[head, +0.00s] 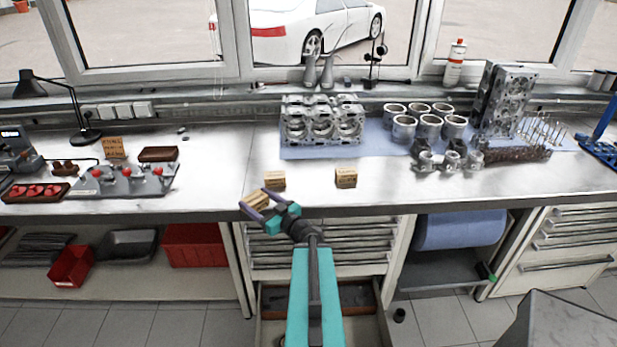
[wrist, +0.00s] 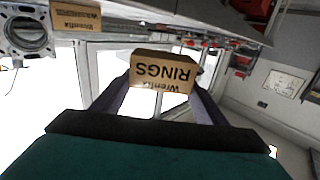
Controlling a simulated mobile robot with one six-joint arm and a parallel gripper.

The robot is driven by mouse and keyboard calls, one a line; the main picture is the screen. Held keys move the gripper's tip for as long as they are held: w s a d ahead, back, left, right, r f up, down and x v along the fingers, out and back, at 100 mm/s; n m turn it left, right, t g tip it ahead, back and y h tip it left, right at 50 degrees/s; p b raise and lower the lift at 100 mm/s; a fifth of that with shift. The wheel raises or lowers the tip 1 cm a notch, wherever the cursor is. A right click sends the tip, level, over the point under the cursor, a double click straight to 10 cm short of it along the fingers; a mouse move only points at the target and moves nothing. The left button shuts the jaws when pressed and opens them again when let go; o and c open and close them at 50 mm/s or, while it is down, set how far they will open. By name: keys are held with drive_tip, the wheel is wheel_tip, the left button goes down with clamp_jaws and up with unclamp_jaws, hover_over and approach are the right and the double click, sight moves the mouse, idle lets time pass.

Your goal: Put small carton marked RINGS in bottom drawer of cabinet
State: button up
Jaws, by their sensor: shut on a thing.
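The small carton marked RINGS (head: 253,201) is cardboard brown and held off the bench, just in front of its edge. My gripper (head: 266,203) is shut on it. In the wrist view the carton (wrist: 162,73) sits between the fingers (wrist: 160,100), its lettering upside down. The cabinet (head: 330,238) under the bench has several shallow upper drawers. Its bottom drawer (head: 352,296) stands pulled out, with a dark inside. My arm crosses in front of the cabinet and hides part of the open drawer.
Two similar cartons stand on the bench, one at left (head: 275,179) and one at right (head: 346,178); a lettered carton also shows in the wrist view (wrist: 75,15). An engine block (head: 322,122) stands behind. Red bins (head: 192,245) sit on the left shelf. A blue roll (head: 460,230) lies right.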

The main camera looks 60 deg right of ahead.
drive_tip(key=s+d+m+g+h+p, duration=0.2)
drive_tip(key=s+d+h, duration=0.4)
drive_tip(key=s+d, duration=0.5)
drive_tip(key=shift+s+d+m+p, duration=0.2)
drive_tip(key=shift+s+m+p, duration=0.4)
drive_tip(key=shift+s+m, duration=0.4)
drive_tip(key=shift+w, duration=0.2)
drive_tip(key=w+d+b, duration=0.1)
drive_tip(key=d+b, duration=0.1)
drive_tip(key=b, duration=0.1)
drive_tip(key=shift+w+d+f, duration=0.15)
drive_tip(key=shift+w+f, duration=0.2)
drive_tip(key=shift+w, duration=0.05)
drive_tip(key=w+d+b, duration=0.1)
drive_tip(key=b, duration=0.6)
drive_tip(key=shift+d+f+b, duration=0.1)
drive_tip(key=shift+f+b, duration=0.05)
drive_tip(key=shift+b, duration=0.2)
drive_tip(key=b, duration=0.6)
drive_tip(key=shift+w+d, duration=0.2)
drive_tip(key=shift+d, duration=0.1)
